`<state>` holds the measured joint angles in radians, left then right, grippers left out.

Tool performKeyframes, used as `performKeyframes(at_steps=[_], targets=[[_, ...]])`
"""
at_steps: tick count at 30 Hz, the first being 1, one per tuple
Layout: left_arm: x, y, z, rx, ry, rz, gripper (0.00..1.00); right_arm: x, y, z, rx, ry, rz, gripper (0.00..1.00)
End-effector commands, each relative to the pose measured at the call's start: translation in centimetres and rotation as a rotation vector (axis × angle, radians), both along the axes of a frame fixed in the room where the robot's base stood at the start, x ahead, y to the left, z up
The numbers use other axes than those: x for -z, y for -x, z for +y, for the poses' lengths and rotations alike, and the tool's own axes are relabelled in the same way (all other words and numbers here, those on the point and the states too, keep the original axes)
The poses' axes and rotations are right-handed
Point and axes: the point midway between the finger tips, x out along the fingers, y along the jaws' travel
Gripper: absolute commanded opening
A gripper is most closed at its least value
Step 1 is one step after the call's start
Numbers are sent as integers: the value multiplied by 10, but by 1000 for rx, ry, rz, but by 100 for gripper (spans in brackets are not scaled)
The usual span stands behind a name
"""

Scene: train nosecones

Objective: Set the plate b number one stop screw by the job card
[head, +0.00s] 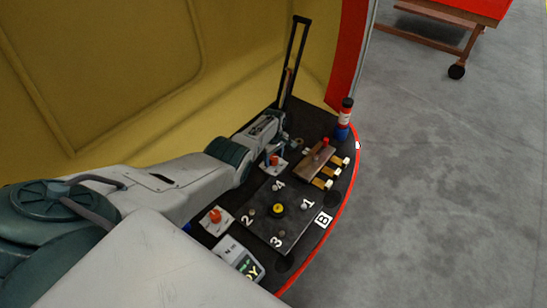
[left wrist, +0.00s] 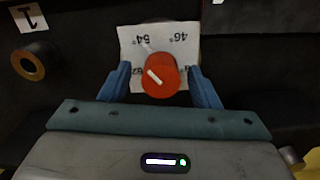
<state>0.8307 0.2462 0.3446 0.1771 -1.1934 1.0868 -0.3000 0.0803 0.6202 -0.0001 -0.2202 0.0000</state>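Plate B (head: 262,228) is a dark square plate with a yellow centre knob (head: 278,209) and small screws beside the numbers 1 to 4. Its number one stop screw (head: 303,207) is a small pale head on the right side. My left gripper (head: 274,153) is beyond the plate, over a red knob. In the left wrist view, its blue fingers (left wrist: 160,86) stand open on both sides of the red knob (left wrist: 161,76), with small gaps. The knob has a white pointer and sits on a white dial card (left wrist: 130,42) marked 54° and 46°. My right gripper is not in view.
Another red knob (head: 215,215) and a meter with a lit screen (head: 249,267) lie left of plate B. A wooden block (head: 314,165) with brass-coloured pieces and a bottle (head: 344,120) stand at the right. A tall black frame (head: 296,60) rises behind. The red-edged bench curves right.

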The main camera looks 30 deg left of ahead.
Motion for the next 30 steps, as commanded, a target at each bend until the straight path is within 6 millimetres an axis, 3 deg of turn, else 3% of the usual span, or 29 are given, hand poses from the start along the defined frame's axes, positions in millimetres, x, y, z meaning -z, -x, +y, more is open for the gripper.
performKeyframes(at_steps=[10,20,30], targets=[[-6,0,0,0,1,1,56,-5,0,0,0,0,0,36],[-59,0,0,1,-1,-2,56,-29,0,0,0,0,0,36],[-100,0,0,0,0,0,56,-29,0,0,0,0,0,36]])
